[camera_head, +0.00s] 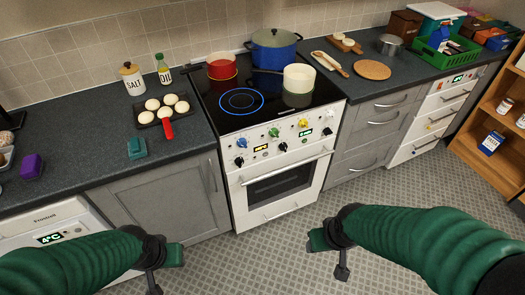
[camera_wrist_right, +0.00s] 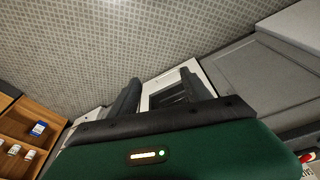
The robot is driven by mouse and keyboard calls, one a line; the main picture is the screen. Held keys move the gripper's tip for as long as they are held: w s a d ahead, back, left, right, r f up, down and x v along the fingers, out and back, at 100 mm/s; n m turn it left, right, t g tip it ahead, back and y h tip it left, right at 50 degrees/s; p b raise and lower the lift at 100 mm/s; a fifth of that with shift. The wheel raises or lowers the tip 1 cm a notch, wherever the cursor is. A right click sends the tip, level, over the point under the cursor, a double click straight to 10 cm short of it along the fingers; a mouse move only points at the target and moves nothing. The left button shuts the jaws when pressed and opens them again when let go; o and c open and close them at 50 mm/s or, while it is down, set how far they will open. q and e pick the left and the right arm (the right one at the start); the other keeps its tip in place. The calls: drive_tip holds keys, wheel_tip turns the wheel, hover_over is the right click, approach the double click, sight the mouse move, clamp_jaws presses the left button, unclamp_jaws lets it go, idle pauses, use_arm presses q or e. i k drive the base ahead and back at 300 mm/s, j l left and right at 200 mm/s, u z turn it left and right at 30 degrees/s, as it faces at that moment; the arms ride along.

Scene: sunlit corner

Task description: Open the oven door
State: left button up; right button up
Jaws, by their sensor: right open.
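The white oven (camera_head: 284,150) stands in the middle of the counter run, under a black glass hob. Its door (camera_head: 246,197) is shut, with a long bar handle (camera_head: 287,167) across the top and a dark window below. My right gripper (camera_head: 330,256) is open and empty, low in front and to the right of the door, apart from the handle. In the right wrist view its two dark fingers (camera_wrist_right: 160,88) are spread, with part of the white oven front (camera_wrist_right: 158,84) beyond them. My left gripper (camera_head: 163,270) looks open and empty, in front of the grey cabinet left of the oven.
Pots, including a blue one (camera_head: 273,50), stand on the hob. A tray of white round items (camera_head: 164,107) with a red handle lies on the left counter. A wooden shelf (camera_head: 490,115) stands at right. The tiled floor (camera_head: 255,245) before the oven is clear.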

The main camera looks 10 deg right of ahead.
sight(320, 151)
drive_tip(key=i+l, duration=0.4)
drive_tip(key=l, duration=0.15)
drive_tip(key=i+l, duration=0.45)
drive_tip(key=l, duration=0.1)
